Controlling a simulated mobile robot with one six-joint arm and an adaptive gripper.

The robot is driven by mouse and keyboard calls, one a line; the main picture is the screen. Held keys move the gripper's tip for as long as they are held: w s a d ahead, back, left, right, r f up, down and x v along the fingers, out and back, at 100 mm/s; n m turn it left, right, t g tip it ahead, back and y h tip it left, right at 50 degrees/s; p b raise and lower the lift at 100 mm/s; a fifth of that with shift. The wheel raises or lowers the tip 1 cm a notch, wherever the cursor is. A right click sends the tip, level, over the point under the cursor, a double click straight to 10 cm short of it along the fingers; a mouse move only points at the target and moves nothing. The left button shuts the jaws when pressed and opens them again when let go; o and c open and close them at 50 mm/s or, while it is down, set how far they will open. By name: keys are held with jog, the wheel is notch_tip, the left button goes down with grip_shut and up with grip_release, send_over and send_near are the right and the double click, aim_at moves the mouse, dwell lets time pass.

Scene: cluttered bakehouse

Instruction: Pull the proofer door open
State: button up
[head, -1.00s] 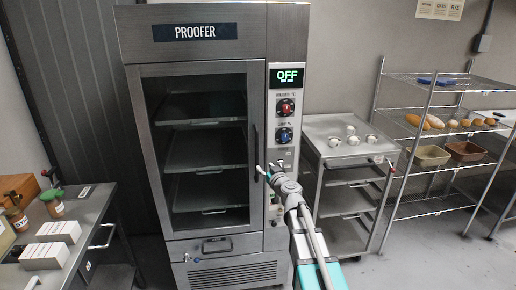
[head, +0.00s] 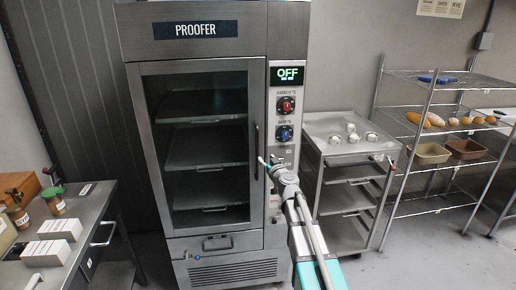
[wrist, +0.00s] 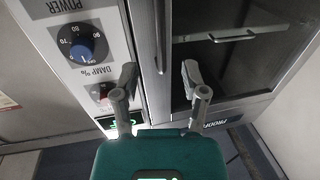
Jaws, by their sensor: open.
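The proofer (head: 285,215) is a tall steel cabinet with a "PROOFER" label and an "OFF" display. Its glass door (head: 150,150) is shut, with racks showing behind the glass. The door handle (head: 257,135) is a dark upright bar on the door's right side. My gripper (head: 266,165) is at the lower part of this handle. The wrist view is upside down. There, my gripper's fingers (wrist: 160,76) are open, one on each side of the handle's line (wrist: 161,38). Whether either finger touches the bar cannot be told.
A steel table (head: 98,205) with white boxes (head: 60,229) and jars stands at the left. A rack trolley (head: 350,155) is right of the proofer. A wire shelf (head: 430,205) with loaves and tins stands further right. Open floor shows at the lower right.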

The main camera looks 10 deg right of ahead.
aim_at(258, 148)
jog(key=w, duration=0.3)
jog(key=w+a, duration=0.1)
jog(key=w, duration=0.3)
jog(key=w+a, duration=0.1)
jog(key=w, duration=0.3)
jog(key=shift+a, duration=0.1)
jog(key=shift+c, duration=0.3)
grip_shut()
